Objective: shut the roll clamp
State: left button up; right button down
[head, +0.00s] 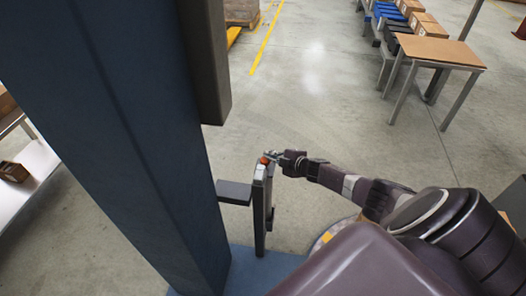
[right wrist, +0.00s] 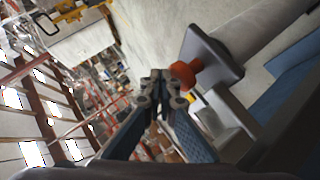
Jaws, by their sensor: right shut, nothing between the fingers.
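A narrow upright grey part (head: 260,210) stands beside the dark blue column, with a small orange-red knob (head: 265,160) at its top; I take this to be the roll clamp's lever. In the right wrist view the knob (right wrist: 185,73) sits at the end of a grey block (right wrist: 212,56). My right gripper (head: 273,156) is at the knob, its arm coming in from the right. In the right wrist view its fingertips (right wrist: 160,88) are together and empty, just beside the knob; whether they touch it I cannot tell. My left gripper is out of view.
The tall blue column (head: 120,130) fills the left of the head view, with a dark grey bracket (head: 234,192) on it. A brown-topped table (head: 440,50) stands at the back right, near a line of boxes (head: 412,12). The concrete floor between is clear.

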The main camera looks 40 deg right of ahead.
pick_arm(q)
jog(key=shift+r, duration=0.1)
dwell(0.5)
